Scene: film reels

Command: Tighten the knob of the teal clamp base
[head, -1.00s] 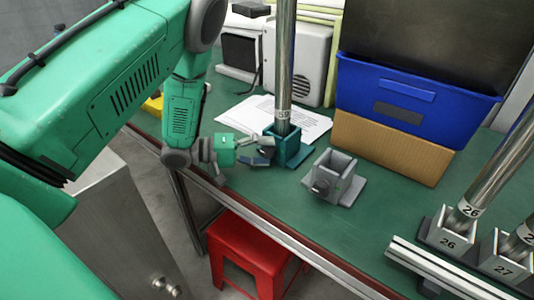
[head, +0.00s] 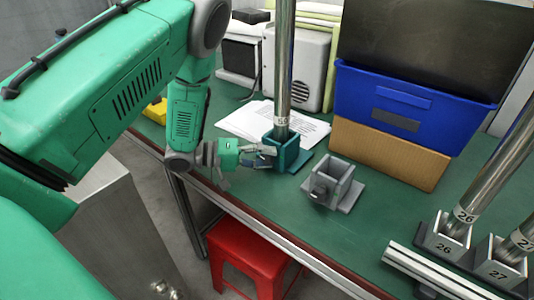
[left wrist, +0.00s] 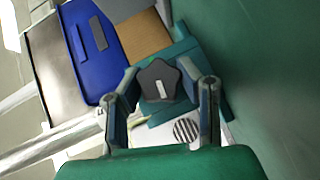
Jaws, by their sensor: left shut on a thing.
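The teal clamp base (head: 291,157) stands on the green bench with a metal pole (head: 284,70) upright in it. It also shows in the left wrist view (left wrist: 187,48), behind its dark star-shaped knob (left wrist: 159,80). My left gripper (head: 264,158) is at the base's left side. In the left wrist view my left gripper's fingers (left wrist: 164,88) lie on either side of the knob, shut on it. In the head view the gripper hides the knob. My right gripper is not in view.
A grey clamp base (head: 332,183) stands empty to the right. Papers (head: 243,121) lie behind the teal base. A blue bin (head: 410,105) sits on a cardboard box (head: 388,150). Numbered holders with poles (head: 450,243) are at far right. A red stool (head: 246,255) is below the bench edge.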

